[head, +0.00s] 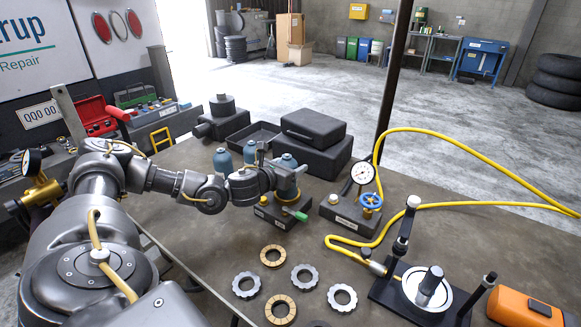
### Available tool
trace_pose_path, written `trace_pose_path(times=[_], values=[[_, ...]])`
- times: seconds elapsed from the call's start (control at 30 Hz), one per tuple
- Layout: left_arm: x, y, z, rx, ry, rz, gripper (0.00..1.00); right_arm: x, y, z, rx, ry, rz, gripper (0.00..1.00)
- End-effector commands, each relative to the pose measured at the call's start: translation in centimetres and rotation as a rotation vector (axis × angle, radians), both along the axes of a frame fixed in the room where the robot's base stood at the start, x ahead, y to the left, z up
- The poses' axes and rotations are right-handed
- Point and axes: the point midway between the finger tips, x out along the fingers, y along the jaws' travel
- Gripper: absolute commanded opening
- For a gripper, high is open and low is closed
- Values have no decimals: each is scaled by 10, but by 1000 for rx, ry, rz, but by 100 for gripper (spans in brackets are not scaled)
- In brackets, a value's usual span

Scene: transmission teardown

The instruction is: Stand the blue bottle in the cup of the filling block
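The filling block (268,214) is a dark block with a white label and a green-tipped lever, standing on the table. A blue bottle (288,160) is upright at its cup; its lower part is hidden by my gripper, so I cannot tell whether it is seated. My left gripper (277,176) is at this bottle, above the block, and its fingers are too small and overlapped to show open or shut. Two other blue bottles, one at left (222,160) and one in the middle (250,152), stand behind my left arm. My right gripper is not in view.
A pressure gauge stand (350,214) with a blue valve wheel is right of the block, with a yellow hose (460,206). Several gear rings (305,276) lie in front. Black cases (313,128) are behind. A dark fixture (428,290) and an orange device (522,308) are front right.

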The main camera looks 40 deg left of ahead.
Motion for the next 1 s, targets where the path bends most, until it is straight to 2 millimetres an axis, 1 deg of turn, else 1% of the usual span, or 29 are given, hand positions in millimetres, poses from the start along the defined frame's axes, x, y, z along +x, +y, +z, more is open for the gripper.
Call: trace_pose_path(times=[0.03,0.13,0.37,0.5,0.57,0.67,0.9,1.0], values=[[0,0,1,0,0,0,66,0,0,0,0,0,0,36],[0,0,1,0,0,0,79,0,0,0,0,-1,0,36],[0,0,1,0,0,0,79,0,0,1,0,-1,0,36],[-1,0,4,0,0,0,79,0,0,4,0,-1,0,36],[-9,-1,1,-1,1,-1,79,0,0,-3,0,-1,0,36],[-27,-2,3,-2,1,0,79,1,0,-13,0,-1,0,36],[-78,-8,12,0,2,0,79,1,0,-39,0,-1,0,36],[-94,-10,17,0,1,1,79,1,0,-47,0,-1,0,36]])
